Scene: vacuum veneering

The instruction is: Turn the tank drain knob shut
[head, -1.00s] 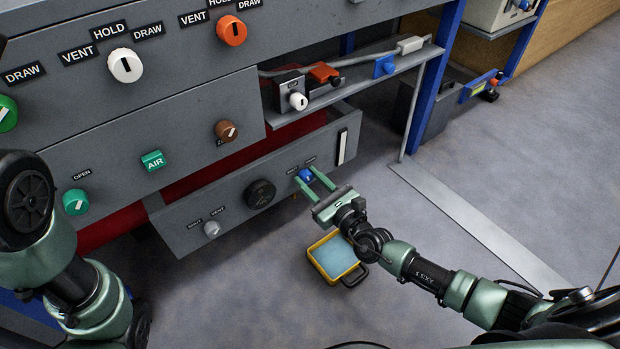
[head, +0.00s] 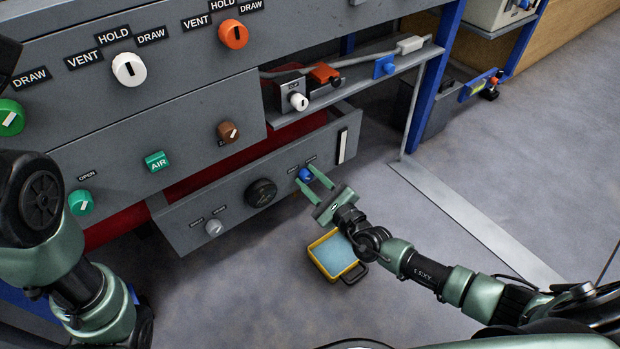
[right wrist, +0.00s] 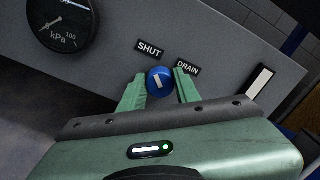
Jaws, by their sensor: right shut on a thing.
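The blue tank drain knob (head: 306,174) sits on the low grey panel (head: 240,210) of the bench. In the right wrist view the knob (right wrist: 160,82) lies between a SHUT label (right wrist: 149,51) on the left and a DRAIN label (right wrist: 187,68) on the right. Its short white mark is nearly upright in that view, tilted a little. My right gripper (head: 304,175) is shut on the knob, with one green finger on each side. My left arm shows at the left, but its gripper is out of view.
A black kPa gauge (right wrist: 62,20) and a grey knob (head: 213,228) are on the same panel. A yellow tray (head: 337,257) with blue inside stands on the floor under my right gripper. A shelf (head: 350,87) with small valves juts out above. The floor to the right is open.

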